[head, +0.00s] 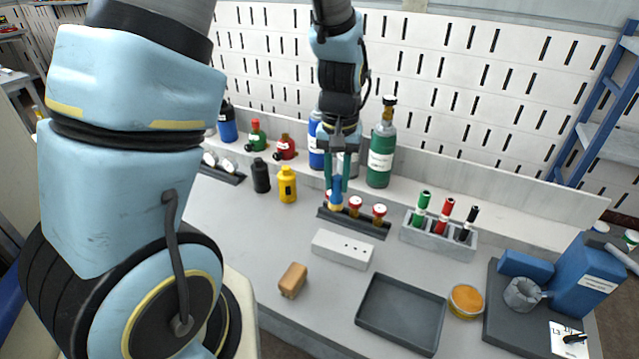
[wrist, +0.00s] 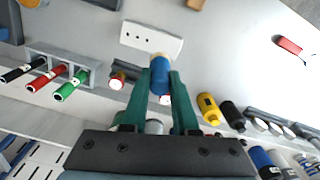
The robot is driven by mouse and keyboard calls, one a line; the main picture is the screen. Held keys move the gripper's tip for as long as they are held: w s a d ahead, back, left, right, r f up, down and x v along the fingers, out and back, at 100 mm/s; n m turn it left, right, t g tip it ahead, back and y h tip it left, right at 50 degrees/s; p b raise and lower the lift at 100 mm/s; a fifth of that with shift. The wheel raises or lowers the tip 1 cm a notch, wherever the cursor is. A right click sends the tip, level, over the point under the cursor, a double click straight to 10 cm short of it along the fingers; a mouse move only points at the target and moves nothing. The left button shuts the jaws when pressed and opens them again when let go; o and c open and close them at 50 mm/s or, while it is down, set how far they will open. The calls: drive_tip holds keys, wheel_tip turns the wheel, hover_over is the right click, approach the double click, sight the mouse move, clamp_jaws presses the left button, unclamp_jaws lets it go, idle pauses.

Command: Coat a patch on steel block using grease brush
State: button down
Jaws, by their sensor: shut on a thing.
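In the head view the tan tip (head: 335,206) points down, in front of a dark rack. Whether the brush still touches the rack is unclear. A light grey block with several small holes (head: 343,250), which looks like the steel block, lies on the bench nearer the head camera. The block also shows in the wrist view (wrist: 151,38), beyond the brush tip. An open round tin of orange stuff (head: 466,300), perhaps grease, stands at the right.
The dark rack (head: 355,228) holds red-and-white topped items. A grey holder (head: 438,238) with green, red and black markers stands to its right. A dark tray (head: 401,314) and a brown block (head: 292,280) lie nearer. Bottles line the back.

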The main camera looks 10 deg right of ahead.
sight(337, 196)
drive_tip(key=shift+f+b, duration=0.4)
drive_tip(key=shift+f, duration=0.05)
wheel_tip(337, 196, down, 4)
drive_tip(key=b, duration=0.3)
drive_tip(key=shift+w+r, duration=0.1)
